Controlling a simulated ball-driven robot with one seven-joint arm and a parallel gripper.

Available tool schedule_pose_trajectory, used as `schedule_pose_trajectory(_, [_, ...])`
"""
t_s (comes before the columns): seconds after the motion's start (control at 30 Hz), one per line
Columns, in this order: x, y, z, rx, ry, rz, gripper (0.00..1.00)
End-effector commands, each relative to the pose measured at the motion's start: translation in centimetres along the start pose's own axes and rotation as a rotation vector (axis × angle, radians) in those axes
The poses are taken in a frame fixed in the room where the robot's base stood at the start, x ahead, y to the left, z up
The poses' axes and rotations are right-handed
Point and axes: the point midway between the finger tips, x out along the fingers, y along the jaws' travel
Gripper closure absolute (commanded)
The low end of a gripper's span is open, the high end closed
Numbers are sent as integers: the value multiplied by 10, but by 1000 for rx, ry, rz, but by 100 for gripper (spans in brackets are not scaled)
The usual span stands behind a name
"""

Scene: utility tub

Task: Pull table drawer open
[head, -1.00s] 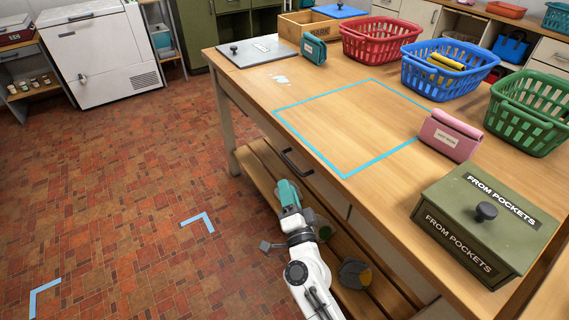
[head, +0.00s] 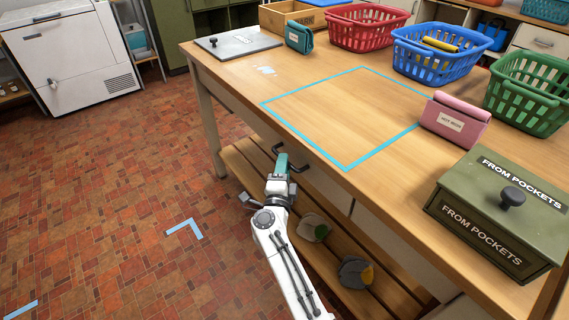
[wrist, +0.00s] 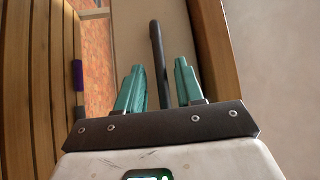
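The table drawer (head: 325,180) is in the front of the wooden table, below its top, and looks shut. Its dark bar handle (head: 298,150) shows just beyond my gripper (head: 281,163). In the wrist view the handle (wrist: 156,50) runs upright between the two teal fingers of my gripper (wrist: 160,85). The fingers are open, with a gap on both sides of the bar. The near end of the handle lies between the fingertips. I cannot tell whether either finger touches it.
The tabletop holds a green box (head: 500,210), a pink pouch (head: 453,122), several baskets including a blue one (head: 440,60), and a blue taped square (head: 300,96). A slatted lower shelf (head: 255,165) lies below the drawer.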

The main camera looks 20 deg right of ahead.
Motion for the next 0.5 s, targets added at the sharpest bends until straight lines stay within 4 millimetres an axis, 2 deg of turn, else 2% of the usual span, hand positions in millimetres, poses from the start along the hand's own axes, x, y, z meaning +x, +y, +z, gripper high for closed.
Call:
schedule_pose_trajectory(0.1, [15,2,0,0,1,0,63])
schedule_pose_trajectory(0.2, [21,1,0,-1,0,-1,63])
schedule_pose_trajectory(0.5, [25,0,0,-1,-2,-1,63])
